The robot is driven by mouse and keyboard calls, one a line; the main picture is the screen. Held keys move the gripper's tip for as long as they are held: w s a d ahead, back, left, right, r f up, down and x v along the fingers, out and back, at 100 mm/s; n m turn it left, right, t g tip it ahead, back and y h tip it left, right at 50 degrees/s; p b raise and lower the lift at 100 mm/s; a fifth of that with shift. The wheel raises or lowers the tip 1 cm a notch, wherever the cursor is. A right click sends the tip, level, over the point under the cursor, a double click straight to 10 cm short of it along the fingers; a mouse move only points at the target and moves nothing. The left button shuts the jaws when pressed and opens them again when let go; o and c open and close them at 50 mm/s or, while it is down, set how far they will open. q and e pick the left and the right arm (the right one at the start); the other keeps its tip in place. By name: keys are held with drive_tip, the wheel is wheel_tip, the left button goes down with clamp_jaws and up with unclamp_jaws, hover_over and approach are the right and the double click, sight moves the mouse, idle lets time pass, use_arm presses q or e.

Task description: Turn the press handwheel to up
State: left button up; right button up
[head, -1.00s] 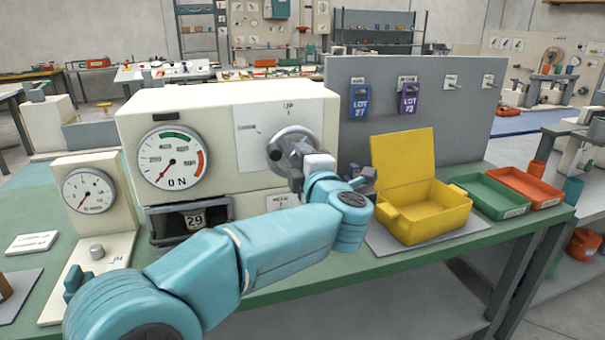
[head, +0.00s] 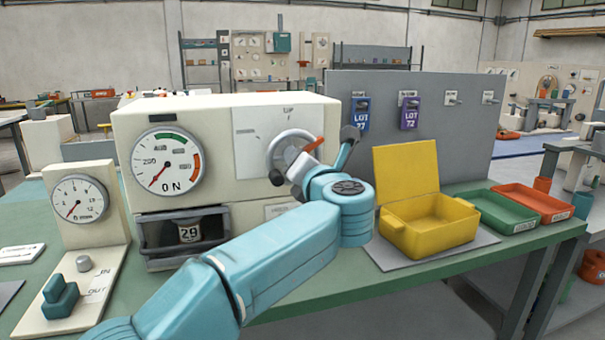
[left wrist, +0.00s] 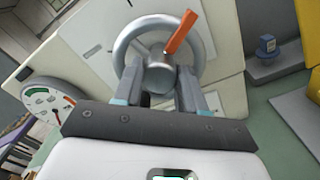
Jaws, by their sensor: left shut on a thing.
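The press handwheel (head: 280,143) is a grey metal ring with an orange spoke or pointer (head: 313,145) on the front of the cream press (head: 225,112). An "UP" mark sits above the wheel. The orange piece points up and to the right in the head view. My left gripper (head: 296,172) is at the wheel, shut on it. In the left wrist view, the fingers (left wrist: 164,80) lie on either side of the handwheel's hub, and the ring (left wrist: 122,52) shows beyond them. The exact finger contact is partly hidden. My right gripper is out of view.
A yellow open box (head: 437,229) stands to the right on the green bench (head: 370,288), with green (head: 497,211) and red (head: 538,203) trays beyond. A grey panel (head: 450,135) with hanging lot tags rises behind. A small gauge stand (head: 85,205) is at the left.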

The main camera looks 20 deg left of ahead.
use_arm(q)
drive_tip(key=n+b, duration=0.2)
drive_tip(key=n, duration=0.3)
drive_tip(key=n+b, duration=0.3)
drive_tip(key=n, duration=0.3)
drive_tip(key=shift+s+a+f, duration=0.1)
drive_tip(key=shift+a, duration=0.05)
drive_tip(key=shift+n, duration=0.3)
drive_tip(key=o, duration=1.1)
drive_tip(key=shift+c, duration=0.2)
drive_tip(key=shift+s, duration=0.1)
drive_tip(key=b+v, duration=0.3)
drive_tip(key=v, duration=1.3)
